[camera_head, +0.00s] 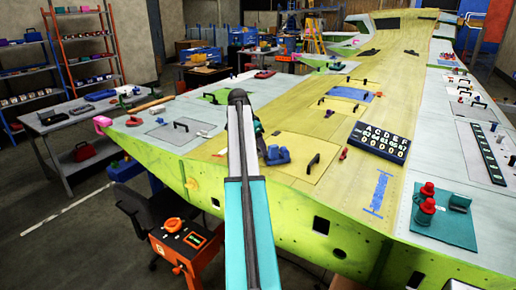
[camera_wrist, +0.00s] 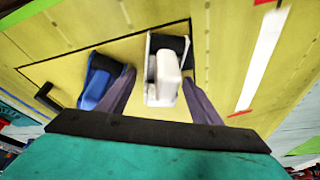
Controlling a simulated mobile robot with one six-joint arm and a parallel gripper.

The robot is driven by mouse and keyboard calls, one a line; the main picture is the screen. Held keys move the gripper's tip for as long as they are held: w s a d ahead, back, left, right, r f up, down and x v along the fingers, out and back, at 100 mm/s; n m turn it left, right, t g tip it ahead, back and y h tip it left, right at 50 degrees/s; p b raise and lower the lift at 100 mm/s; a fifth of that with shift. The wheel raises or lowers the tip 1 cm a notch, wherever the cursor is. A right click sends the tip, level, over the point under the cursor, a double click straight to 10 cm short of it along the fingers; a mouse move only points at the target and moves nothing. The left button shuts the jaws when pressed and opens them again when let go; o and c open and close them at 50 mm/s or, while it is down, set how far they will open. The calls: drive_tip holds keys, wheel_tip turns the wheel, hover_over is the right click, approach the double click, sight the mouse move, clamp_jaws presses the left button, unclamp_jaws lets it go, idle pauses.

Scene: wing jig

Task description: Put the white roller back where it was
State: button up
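A white roller (camera_wrist: 163,76) with a black part at its far end shows in the wrist view, over the yellow-green wing skin. My gripper (camera_wrist: 158,78) has its two dark fingers on either side of the white roller. A gap shows between the left finger and the roller; the right fingertip is close to or overlaps its edge. The fingers look apart, not closed on it. A blue roller-like tool (camera_wrist: 103,80) lies just left of the left finger. In the head view my arm hides the white roller and most of my gripper.
In the head view the blue tool (camera_head: 276,155) sits right of my arm. A black letter board (camera_head: 378,142) and red-topped items on a teal mat (camera_head: 446,226) lie farther right. Black handles (camera_head: 313,160) stick up nearby. An orange box (camera_head: 187,243) stands below the wing's front edge.

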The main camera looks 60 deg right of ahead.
drive_tip(key=shift+r, duration=0.1)
drive_tip(key=shift+r, duration=0.45)
drive_tip(key=shift+b+v, duration=1.6)
drive_tip(key=shift+v, duration=4.3)
drive_tip(key=shift+w+a, duration=0.1)
drive_tip(key=shift+a, duration=0.05)
